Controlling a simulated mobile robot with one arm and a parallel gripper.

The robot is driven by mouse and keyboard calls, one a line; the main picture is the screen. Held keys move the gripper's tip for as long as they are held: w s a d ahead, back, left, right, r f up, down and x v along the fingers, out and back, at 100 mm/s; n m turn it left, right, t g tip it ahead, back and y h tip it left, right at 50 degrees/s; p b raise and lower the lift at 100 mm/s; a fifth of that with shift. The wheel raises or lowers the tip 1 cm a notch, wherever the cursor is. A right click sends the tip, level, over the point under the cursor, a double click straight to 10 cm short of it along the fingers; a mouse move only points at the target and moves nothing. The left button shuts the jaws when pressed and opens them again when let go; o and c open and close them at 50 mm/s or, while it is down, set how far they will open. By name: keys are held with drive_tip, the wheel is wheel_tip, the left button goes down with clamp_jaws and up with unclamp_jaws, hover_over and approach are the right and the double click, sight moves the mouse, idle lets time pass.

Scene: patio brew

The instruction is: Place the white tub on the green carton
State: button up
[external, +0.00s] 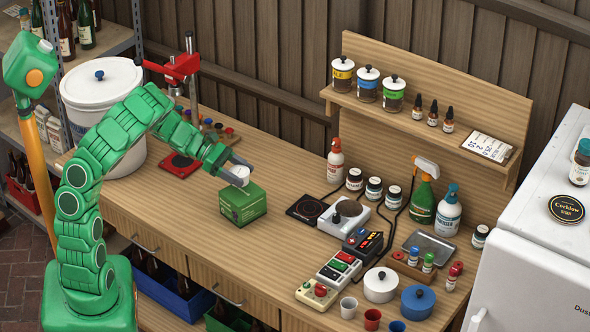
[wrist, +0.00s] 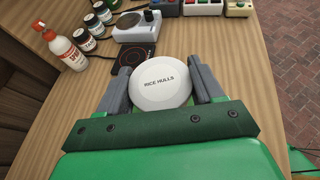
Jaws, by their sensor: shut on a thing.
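The white tub (wrist: 161,86), round with a lid reading "RICE HULLS", is between the two grey fingers of my gripper (wrist: 160,68) in the wrist view. In the external view my gripper (external: 239,174) is shut on the tub (external: 241,171), which shows only in part between the fingers. The green carton (external: 243,207) stands on the wooden bench just below the tub. I cannot tell whether the tub touches the carton's top or hangs slightly above it.
A dark hot plate (external: 307,208) and a white scale-like device (external: 343,217) stand right of the carton. A red-topped spray bottle (external: 335,161) and several small jars stand behind. A large white bucket (external: 103,100) stands at left. The bench in front of the carton is clear.

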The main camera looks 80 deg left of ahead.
drive_tip(key=shift+w+a+f, duration=0.2)
drive_tip(key=shift+w+f, duration=0.15)
drive_tip(key=shift+f, duration=1.55)
drive_tip(key=shift+f, duration=0.1)
drive_tip(key=o, duration=1)
drive_tip(key=shift+v, duration=6.05)
